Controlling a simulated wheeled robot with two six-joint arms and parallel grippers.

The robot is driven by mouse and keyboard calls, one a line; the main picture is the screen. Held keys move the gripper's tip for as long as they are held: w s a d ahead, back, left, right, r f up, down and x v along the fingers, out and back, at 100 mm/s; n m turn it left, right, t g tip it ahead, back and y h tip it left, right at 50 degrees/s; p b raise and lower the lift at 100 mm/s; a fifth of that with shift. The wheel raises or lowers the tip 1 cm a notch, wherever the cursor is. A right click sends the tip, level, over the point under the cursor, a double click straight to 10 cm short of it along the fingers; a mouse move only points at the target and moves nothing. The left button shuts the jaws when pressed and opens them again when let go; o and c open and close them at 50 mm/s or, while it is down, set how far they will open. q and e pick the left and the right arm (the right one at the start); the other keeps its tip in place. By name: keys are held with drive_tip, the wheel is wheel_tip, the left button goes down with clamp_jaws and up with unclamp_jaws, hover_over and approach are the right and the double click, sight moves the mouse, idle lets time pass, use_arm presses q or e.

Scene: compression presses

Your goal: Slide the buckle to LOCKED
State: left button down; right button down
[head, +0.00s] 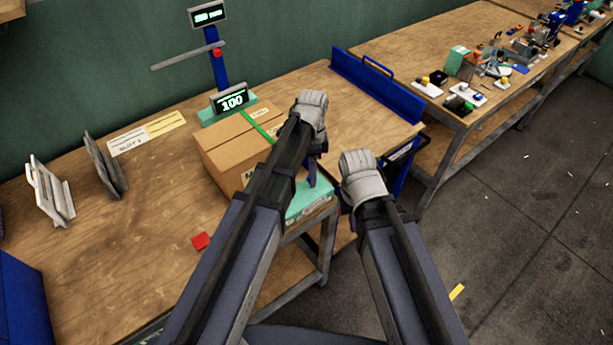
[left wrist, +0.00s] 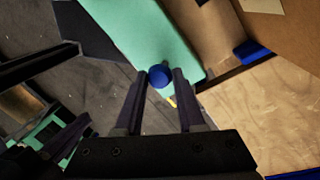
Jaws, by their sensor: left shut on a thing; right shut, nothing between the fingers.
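My left gripper (head: 312,180) reaches down at the near right corner of the cardboard box (head: 222,152), over a teal base (head: 310,201). In the left wrist view its fingers (left wrist: 160,78) are closed on a round blue knob (left wrist: 159,75) beside the teal surface (left wrist: 150,30). A green strap (head: 262,132) runs over the box top. I cannot tell which part is the buckle, and no LOCKED mark is readable. My right gripper (head: 346,207) is shut and empty, to the right of the teal base, with its fingers mostly hidden.
A display reading 100 (head: 232,103) stands behind the box. A red square (head: 201,241) lies on the bench (head: 110,260). Grey plates (head: 105,165) stand at the left. A blue rail (head: 375,85) edges the bench's right end. A second, cluttered bench (head: 440,50) stands beyond.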

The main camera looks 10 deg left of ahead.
use_arm(q)
drive_tip(key=shift+w+d, duration=0.1)
drive_tip(key=shift+w, duration=0.05)
drive_tip(key=c, duration=0.5)
unclamp_jaws()
wheel_tip(320, 180, up, 8)
drive_tip(key=w+p, duration=0.1)
drive_tip(key=p, duration=0.6)
drive_tip(key=shift+w+f+p, duration=0.15)
drive_tip(key=shift+w+p, duration=0.1)
drive_tip(key=shift+p, duration=0.1)
drive_tip(key=s+n+t+y, duration=0.1)
drive_tip(key=s+n+t, duration=0.1)
drive_tip(key=s+n, duration=1)
drive_tip(key=s, duration=0.4)
drive_tip(key=shift+d+f+y, duration=0.15)
drive_tip(key=shift+d+y, duration=0.15)
